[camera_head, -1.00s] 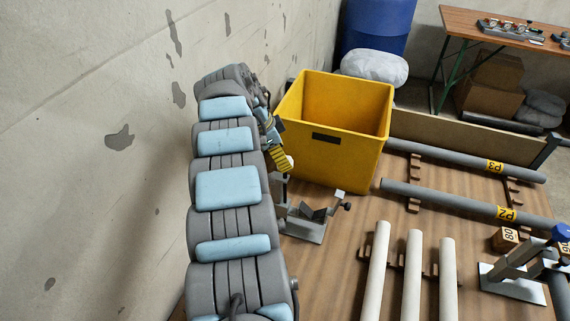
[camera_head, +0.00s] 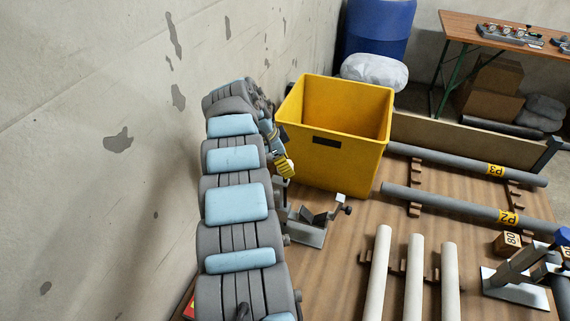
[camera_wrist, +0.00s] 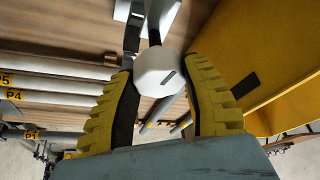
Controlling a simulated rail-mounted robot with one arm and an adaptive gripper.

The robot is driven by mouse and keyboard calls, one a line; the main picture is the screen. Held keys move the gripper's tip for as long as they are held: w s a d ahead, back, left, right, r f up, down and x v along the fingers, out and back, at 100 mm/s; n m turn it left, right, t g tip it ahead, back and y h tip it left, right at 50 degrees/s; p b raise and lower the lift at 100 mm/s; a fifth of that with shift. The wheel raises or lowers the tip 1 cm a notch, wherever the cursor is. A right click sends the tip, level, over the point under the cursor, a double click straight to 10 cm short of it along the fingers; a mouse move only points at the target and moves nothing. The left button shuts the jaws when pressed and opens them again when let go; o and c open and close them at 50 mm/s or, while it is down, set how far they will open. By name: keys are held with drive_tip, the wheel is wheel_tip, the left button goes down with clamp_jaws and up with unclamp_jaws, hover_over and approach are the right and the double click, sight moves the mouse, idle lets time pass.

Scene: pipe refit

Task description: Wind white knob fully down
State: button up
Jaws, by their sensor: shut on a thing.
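The white knob (camera_wrist: 158,70) is a faceted white piece with a dark mark on its face. In the wrist view it sits between the two yellow ribbed fingers of my gripper (camera_wrist: 161,74), which is shut on it. A grey metal stand (camera_wrist: 158,14) shows just beyond the knob. In the head view my gripper (camera_head: 285,168) is beside the front left of the yellow bin, above the left part of the grey stand (camera_head: 309,233). My arm hides part of that stand, and the knob is mostly hidden by the fingers there.
The open yellow bin (camera_head: 335,155) stands close to the right of my gripper. The wall (camera_head: 100,130) is left of my arm. Pale pipes (camera_head: 413,270) and grey pipes labelled P2 (camera_head: 450,203) and P3 (camera_head: 460,163) lie to the right. A blue-topped clamp stand (camera_head: 520,275) is at lower right.

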drive_tip(key=shift+r+p, duration=0.1)
drive_tip(key=shift+p, duration=0.85)
drive_tip(key=n+p, duration=0.1)
drive_tip(key=p, duration=0.7)
drive_tip(key=shift+p, duration=0.4)
drive_tip(key=n+p, duration=0.1)
drive_tip(key=p, duration=0.3)
drive_tip(key=shift+n+t+p, duration=0.3)
drive_tip(key=shift+t+p, duration=0.1)
drive_tip(key=shift+n+t+p, duration=0.3)
drive_tip(key=shift+n+p, duration=0.3)
drive_tip(key=shift+p, duration=0.6)
drive_tip(key=shift+n+y+p, duration=0.3)
drive_tip(key=shift+p, duration=0.3)
